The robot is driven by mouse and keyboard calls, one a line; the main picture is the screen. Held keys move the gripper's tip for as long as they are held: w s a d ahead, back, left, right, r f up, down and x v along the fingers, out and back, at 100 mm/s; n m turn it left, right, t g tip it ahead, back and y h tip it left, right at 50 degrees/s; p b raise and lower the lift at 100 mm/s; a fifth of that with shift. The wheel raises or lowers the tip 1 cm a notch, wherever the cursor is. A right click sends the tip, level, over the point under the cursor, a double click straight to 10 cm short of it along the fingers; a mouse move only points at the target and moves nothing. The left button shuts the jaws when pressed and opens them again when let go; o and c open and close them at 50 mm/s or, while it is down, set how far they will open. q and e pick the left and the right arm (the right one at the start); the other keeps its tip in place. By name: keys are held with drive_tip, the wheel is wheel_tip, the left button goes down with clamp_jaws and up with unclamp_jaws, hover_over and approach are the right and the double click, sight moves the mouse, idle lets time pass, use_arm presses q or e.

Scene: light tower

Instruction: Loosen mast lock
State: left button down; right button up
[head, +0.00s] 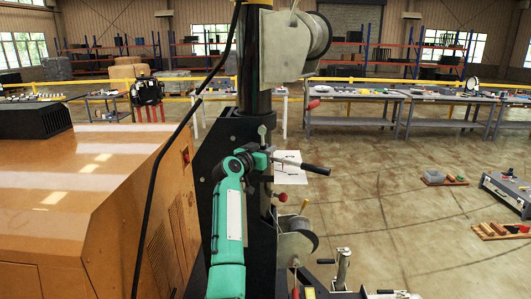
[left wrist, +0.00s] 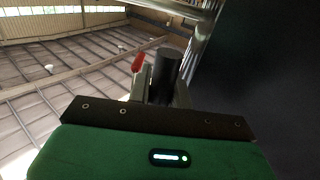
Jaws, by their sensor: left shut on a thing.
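The light tower's dark mast (head: 253,75) rises in the middle of the head view. A lever with a black grip (head: 316,169) sticks out to the right from the mast at mid height. My left gripper (head: 267,159) is at the mast by the inner end of this lever, at the tip of my green arm. In the left wrist view, the fingers are closed around a black cylindrical handle (left wrist: 167,68). A red knob (left wrist: 138,63) shows just left of it. The contact is partly hidden in the head view. My right gripper is not in view.
The orange generator housing (head: 80,180) fills the left side. A black cable (head: 165,150) hangs in front of it. A winch drum (head: 296,245) sits low on the mast, another (head: 318,35) above. The floor to the right is mostly open, with a grey case (head: 508,190) at the edge.

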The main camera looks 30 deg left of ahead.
use_arm(q)
drive_tip(key=w+d+r+n+t+y+b, duration=0.1)
drive_tip(key=d+r+n+y+b, duration=0.1)
drive_tip(key=r+n+y+b, duration=0.2)
drive_tip(key=w+d+r+n+t+y+b, duration=0.1)
drive_tip(key=n+y, duration=0.8)
drive_tip(key=n, duration=1.1)
drive_tip(key=shift+w+d+r+t+y+b, duration=0.45)
drive_tip(key=shift+d+r+b, duration=0.5)
drive_tip(key=shift+r+b, duration=0.85)
drive_tip(key=shift+f+n, duration=0.15)
drive_tip(key=shift+n, duration=0.15)
drive_tip(key=c, duration=1.6)
unclamp_jaws()
drive_tip(key=shift+o, duration=0.2)
